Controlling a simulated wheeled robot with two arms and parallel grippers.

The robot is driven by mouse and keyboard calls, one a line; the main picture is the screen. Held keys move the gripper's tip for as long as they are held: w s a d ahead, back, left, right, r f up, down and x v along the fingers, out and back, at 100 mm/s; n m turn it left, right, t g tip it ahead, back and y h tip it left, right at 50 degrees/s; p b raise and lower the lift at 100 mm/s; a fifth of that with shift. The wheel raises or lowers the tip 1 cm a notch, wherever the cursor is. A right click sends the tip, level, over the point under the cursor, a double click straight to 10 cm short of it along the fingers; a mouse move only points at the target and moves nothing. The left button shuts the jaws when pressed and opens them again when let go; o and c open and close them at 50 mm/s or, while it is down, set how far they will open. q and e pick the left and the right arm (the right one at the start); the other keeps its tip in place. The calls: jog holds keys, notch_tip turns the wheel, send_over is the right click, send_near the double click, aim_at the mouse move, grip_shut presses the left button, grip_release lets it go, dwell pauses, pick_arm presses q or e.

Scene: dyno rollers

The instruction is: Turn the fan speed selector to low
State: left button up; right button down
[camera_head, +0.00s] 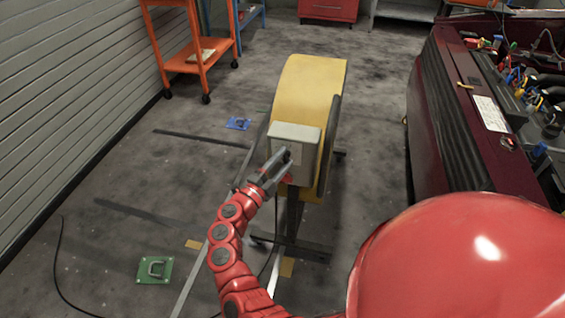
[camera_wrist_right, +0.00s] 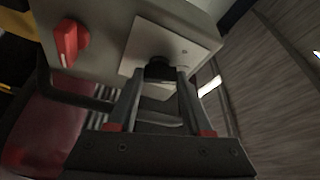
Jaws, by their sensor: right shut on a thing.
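The yellow drum fan (camera_head: 312,85) stands on a dark wheeled frame, with a grey control box (camera_head: 295,133) on its near side. In the right wrist view, the box face carries a red knob (camera_wrist_right: 70,42) and a black knob (camera_wrist_right: 160,66) on a pale square plate (camera_wrist_right: 180,45). My right gripper (camera_head: 284,160) reaches the box from the lower left. In the wrist view its fingers (camera_wrist_right: 161,76) are closed around the black knob. The knob's pointer and any speed labels cannot be made out. My left gripper is not in view.
A dark red car (camera_head: 437,110) with an open engine bay stands to the right. An orange cart (camera_head: 201,68) is by the left wall. A green floor plate (camera_head: 155,270) and a blue one (camera_head: 238,123) lie left of the fan. Black cable (camera_head: 58,255) runs across the floor.

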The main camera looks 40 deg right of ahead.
dwell(0.4)
jog(key=shift+c, duration=1.6)
grip_release()
jog(key=v, duration=1.7)
jog(key=shift+s+a, duration=0.15)
jog(key=shift+a, duration=0.05)
jog(key=shift+r, duration=0.1)
